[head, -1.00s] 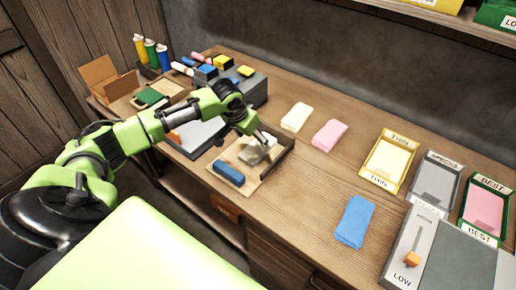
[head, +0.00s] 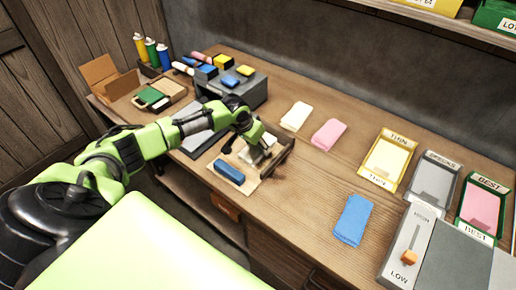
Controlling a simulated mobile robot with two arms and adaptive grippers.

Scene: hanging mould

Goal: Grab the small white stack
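The small white stack (head: 246,154) appears as a pale patch in a shallow brown tray (head: 238,190), mostly hidden by my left gripper. My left gripper (head: 264,158) points down over the right part of the tray, right at the pale stack. Its grey fingers blend with the stack, so I cannot tell whether they are closed on it. A dark blue block (head: 229,172) lies in the tray to the left of the gripper. My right gripper is not in view.
A cream cloth (head: 295,116), a pink cloth (head: 329,134) and a blue cloth (head: 353,220) lie on the workbench (head: 300,185). Labelled trays, including a yellow one (head: 388,160), and a lever panel (head: 408,250) stand at right. A grey box (head: 248,90) stands behind my arm.

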